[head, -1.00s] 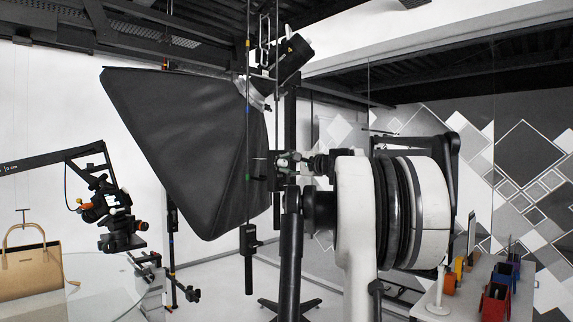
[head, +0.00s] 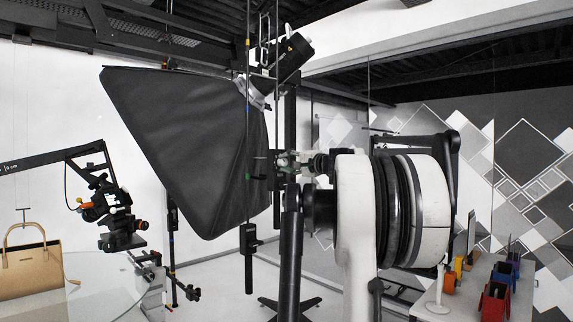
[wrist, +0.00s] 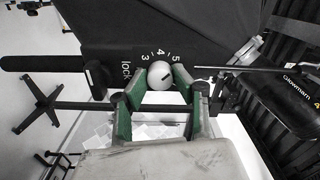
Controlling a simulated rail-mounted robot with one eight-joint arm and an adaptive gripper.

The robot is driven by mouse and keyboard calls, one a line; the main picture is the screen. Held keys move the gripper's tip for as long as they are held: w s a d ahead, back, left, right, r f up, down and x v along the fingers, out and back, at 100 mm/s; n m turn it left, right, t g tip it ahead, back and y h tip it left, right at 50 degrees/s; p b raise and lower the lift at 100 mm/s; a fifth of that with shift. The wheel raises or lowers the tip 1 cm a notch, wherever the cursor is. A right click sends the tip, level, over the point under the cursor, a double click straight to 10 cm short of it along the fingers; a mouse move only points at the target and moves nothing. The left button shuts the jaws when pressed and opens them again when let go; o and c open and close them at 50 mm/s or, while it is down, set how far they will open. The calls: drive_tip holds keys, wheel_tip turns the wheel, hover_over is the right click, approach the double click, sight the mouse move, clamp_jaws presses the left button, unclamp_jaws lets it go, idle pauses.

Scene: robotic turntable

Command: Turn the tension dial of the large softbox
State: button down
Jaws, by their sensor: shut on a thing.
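The large softbox (head: 190,140) is a black tapered hood hanging in the middle of the head view. Its black side also fills the upper part of the wrist view (wrist: 200,30). The tension dial (wrist: 159,70) is a round white knob with a short dark mark. Around it are the white word "lock" and the numbers 3, 4 and 5. My gripper (wrist: 160,80) has its two green-lined fingers on either side of the dial, shut on it. In the head view the gripper area is small and the dial cannot be made out.
A black lamp head (head: 290,58) sits behind the softbox, and a thin dark rod (head: 248,200) hangs beside it. A camera rig (head: 112,212) and a tan handbag (head: 30,268) are at the left. A table (head: 460,300) with coloured boxes stands at lower right.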

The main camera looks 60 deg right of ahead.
drive_tip(key=c, duration=1.4)
unclamp_jaws()
drive_tip(key=s, duration=0.4)
drive_tip(key=s+a, duration=0.1)
drive_tip(key=s, duration=0.3)
drive_tip(key=s+a, duration=0.1)
drive_tip(key=s, duration=0.2)
drive_tip(key=shift+s+a, duration=0.15)
drive_tip(key=shift+s, duration=0.25)
